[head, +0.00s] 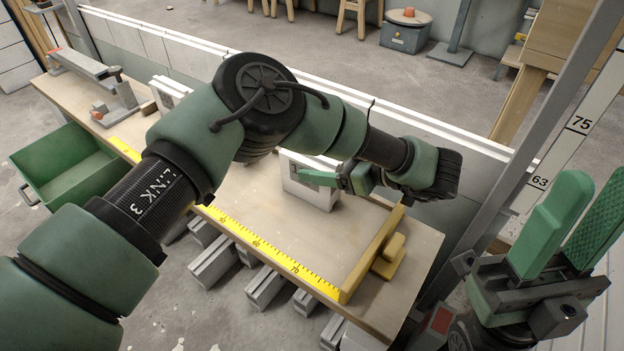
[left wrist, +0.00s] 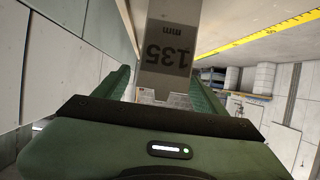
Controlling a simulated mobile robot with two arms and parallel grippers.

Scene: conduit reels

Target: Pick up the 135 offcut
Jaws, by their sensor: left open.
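The 135 offcut (left wrist: 166,25) is a pale piece with a grey label reading "135 mm", upside down in the left wrist view. It stands between the two green fingers of my left gripper (left wrist: 165,95), with room visible at its sides. In the head view a pale upright block (head: 312,195) on the bench, apparently this offcut, stands at my left gripper (head: 335,180); its label cannot be read there. My left gripper is open, its fingers partly hidden by the block and my wrist. My right gripper (head: 588,205) is open and empty at the lower right, away from the bench.
A yellow tape scale (head: 262,247) runs along the bench's front edge to a yellow stop (head: 372,256). Another pale block (head: 168,90) stands farther left. A green bin (head: 65,160) is at the left. Several grey lengths (head: 265,288) lie below the bench. A grey post (head: 490,165) stands at right.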

